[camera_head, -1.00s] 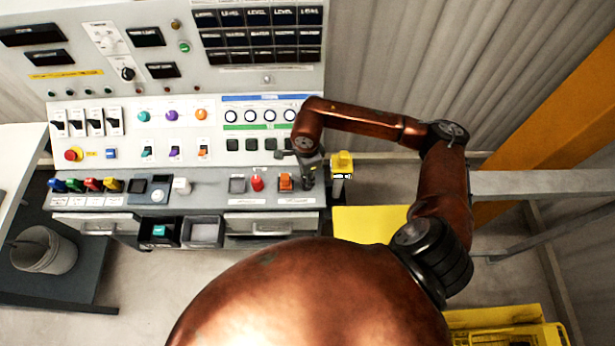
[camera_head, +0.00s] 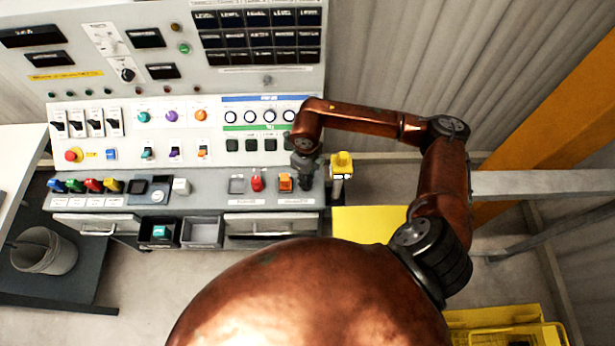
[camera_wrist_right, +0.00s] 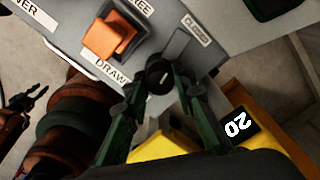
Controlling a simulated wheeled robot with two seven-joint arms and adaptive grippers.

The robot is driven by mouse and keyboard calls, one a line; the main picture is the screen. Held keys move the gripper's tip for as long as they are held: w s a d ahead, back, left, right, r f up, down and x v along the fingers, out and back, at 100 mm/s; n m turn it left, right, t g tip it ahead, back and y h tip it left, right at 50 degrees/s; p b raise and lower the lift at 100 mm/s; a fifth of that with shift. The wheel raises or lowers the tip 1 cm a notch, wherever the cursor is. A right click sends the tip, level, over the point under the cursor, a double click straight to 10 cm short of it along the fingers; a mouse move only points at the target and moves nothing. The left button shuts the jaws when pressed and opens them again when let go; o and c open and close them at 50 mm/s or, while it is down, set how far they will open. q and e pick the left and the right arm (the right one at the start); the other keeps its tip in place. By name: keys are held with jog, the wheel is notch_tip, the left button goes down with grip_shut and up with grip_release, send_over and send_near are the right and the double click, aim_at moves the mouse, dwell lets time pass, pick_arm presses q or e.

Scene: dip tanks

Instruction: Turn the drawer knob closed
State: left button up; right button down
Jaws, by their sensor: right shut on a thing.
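The drawer knob (camera_wrist_right: 159,73) is a small round black knob with a pale mark, on the grey panel in the right wrist view. Part of a label reading "DRAW" lies beside it. My right gripper (camera_wrist_right: 161,84) has its two dark green fingers on either side of the knob and is shut on it. In the head view my right gripper (camera_head: 305,182) points down at the right end of the console's lower shelf and hides the knob. A dark gripper (camera_wrist_right: 27,105), seemingly my left one, shows small at the left edge of the wrist view; its opening is unclear.
An orange switch (camera_head: 285,183) and a red knob (camera_head: 257,182) sit left of my right gripper. A yellow-topped post (camera_head: 341,164) stands close on its right. Drawers (camera_head: 258,226) and two small open bins (camera_head: 202,232) lie below the shelf.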

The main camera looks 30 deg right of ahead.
jog(key=shift+s+f+m, duration=0.1)
jog(key=shift+m, duration=1.2)
jog(key=c, duration=1.6)
grip_release()
jog(key=shift+r, duration=0.2)
notch_tip(320, 180, up, 12)
jog(key=shift+f, duration=0.15)
